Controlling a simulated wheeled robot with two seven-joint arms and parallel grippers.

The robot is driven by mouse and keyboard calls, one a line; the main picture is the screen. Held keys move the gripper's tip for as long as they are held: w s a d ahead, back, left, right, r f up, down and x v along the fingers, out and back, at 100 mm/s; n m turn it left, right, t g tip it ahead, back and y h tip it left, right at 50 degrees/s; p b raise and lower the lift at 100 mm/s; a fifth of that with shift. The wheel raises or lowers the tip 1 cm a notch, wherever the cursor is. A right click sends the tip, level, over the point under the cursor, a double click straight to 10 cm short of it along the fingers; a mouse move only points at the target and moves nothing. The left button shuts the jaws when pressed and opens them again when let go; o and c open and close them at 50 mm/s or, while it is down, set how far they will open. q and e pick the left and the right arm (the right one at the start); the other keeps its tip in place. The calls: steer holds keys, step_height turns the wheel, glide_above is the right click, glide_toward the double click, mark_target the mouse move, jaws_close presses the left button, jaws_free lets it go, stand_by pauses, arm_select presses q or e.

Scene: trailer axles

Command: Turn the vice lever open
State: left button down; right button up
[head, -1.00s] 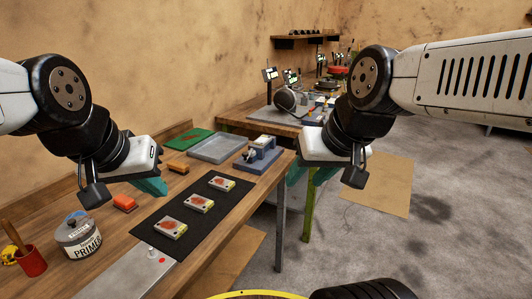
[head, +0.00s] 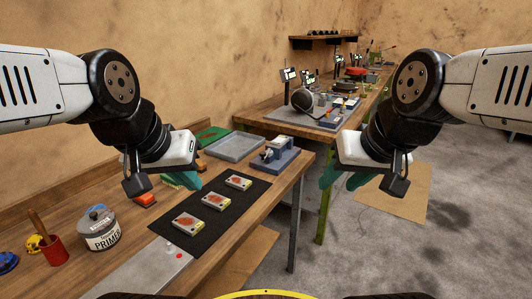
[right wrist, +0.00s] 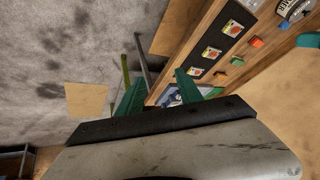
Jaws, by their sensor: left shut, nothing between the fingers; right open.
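The vice (head: 277,158) is a small blue-grey block with a pale upper part, at the far right end of the wooden bench. A small dark and silver part on its left side may be the lever, but it is too small to be sure. In the right wrist view the vice (right wrist: 174,98) shows partly, between and behind the fingers. My right gripper (head: 330,176) is open and empty, to the right of the vice and apart from it, past the bench edge. My left gripper (head: 192,182) is shut and empty above the bench, left of the vice.
A black mat (head: 180,232) bears three pale boxes with red marks. A grey tray (head: 235,147) lies beside the vice. A primer tin (head: 100,232) and a red cup (head: 52,250) stand at left. A second bench (head: 265,122) with equipment stands behind.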

mark_target(264, 154)
steer(key=w+a+f+n+t, duration=0.1)
steer(key=w+f+t, duration=0.15)
steer(key=w, duration=1.25)
steer(key=w+a+f+n+t, duration=0.1)
steer(key=w+f+t, duration=0.15)
steer(key=w, duration=1.25)
steer(key=w+a+f+n+t+y, duration=0.3)
steer(key=w+a+f+t+y, duration=0.35)
steer(key=a+f, duration=0.5)
steer(key=shift+g, duration=0.95)
steer(key=w, duration=0.2)
steer(key=w+a+f, duration=0.1)
steer(key=w, duration=0.2)
steer(key=w+a, duration=0.1)
steer(key=w, duration=0.2)
steer(key=shift+w+f, duration=0.1)
steer(key=shift+f, duration=0.1)
jaws_close()
